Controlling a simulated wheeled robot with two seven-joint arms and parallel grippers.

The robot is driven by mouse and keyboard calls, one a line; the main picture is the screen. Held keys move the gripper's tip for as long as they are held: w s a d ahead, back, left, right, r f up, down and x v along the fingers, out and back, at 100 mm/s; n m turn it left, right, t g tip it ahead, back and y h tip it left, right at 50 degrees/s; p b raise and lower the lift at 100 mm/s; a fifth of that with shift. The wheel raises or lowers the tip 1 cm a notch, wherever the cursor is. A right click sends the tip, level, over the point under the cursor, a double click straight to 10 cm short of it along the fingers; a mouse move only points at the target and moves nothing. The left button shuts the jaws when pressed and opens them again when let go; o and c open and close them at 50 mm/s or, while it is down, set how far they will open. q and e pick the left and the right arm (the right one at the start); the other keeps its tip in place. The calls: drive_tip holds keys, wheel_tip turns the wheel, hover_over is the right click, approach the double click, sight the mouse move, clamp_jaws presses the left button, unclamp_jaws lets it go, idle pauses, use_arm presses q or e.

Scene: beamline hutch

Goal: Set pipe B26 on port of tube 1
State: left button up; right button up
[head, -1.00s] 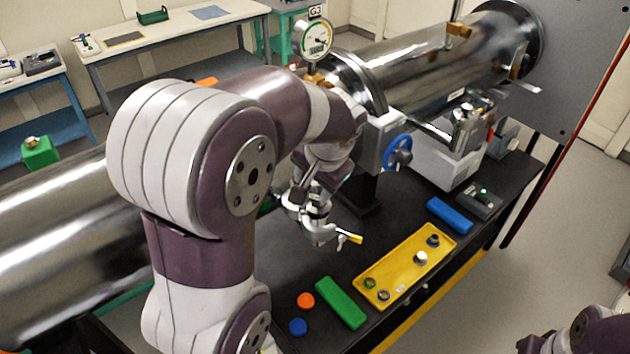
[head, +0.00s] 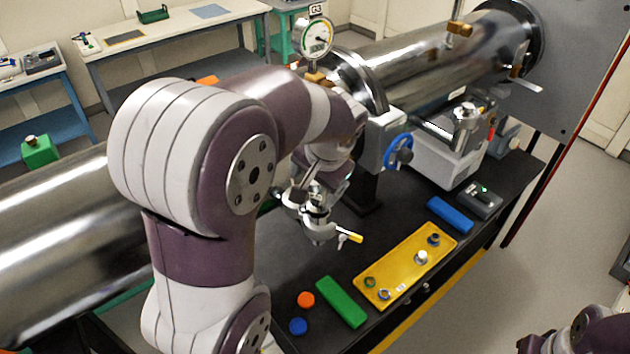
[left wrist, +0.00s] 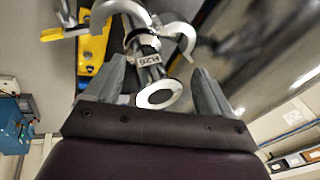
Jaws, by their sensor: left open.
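The pipe marked B26 (left wrist: 150,60) shows in the left wrist view between the two spread fingers of my left gripper (left wrist: 160,90). Its pale ring-shaped end (left wrist: 160,94) faces the palm. A metal clamp (left wrist: 180,38) with a yellow-tipped handle (left wrist: 52,34) is around the pipe's far part. In the head view my left gripper (head: 318,192) is open at the pipe, with the clamp (head: 318,232) just below it. Whether a finger touches the pipe, and what is under the clamp, I cannot tell. Large shiny tubes lie left (head: 60,225) and upper right (head: 450,55); no tube number is readable.
The black bench holds a yellow tray (head: 388,275) with several small fittings, a green block (head: 341,302), a blue block (head: 450,215), and orange (head: 306,300) and blue (head: 298,326) caps. A blue handwheel (head: 398,151) and gauge G3 (head: 316,38) stand behind my arm.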

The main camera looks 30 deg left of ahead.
use_arm(q)
drive_tip(key=shift+d+r, duration=0.1)
drive_tip(key=shift+r, duration=0.15)
drive_tip(key=v, duration=0.4)
drive_tip(key=shift+r, duration=0.3)
drive_tip(key=p+v, duration=0.8)
drive_tip(key=s+d+f+h+b, duration=0.1)
drive_tip(key=s+f+b, duration=0.2)
drive_tip(key=f+b, duration=0.3)
drive_tip(key=s+d+f+n+h+b, duration=0.1)
drive_tip(key=f+b, duration=0.6)
drive_tip(key=f, duration=1)
drive_tip(key=s+d+f+g+h+b, duration=0.1)
drive_tip(key=s+f+b, duration=0.4)
drive_tip(key=f, duration=0.6)
drive_tip(key=shift+s+d+f+n+h+b, duration=0.3)
drive_tip(key=shift+s+d+f+b, duration=0.1)
drive_tip(key=shift+d+b, duration=0.4)
drive_tip(key=shift+a, duration=0.1)
drive_tip(key=shift+c, duration=0.3)
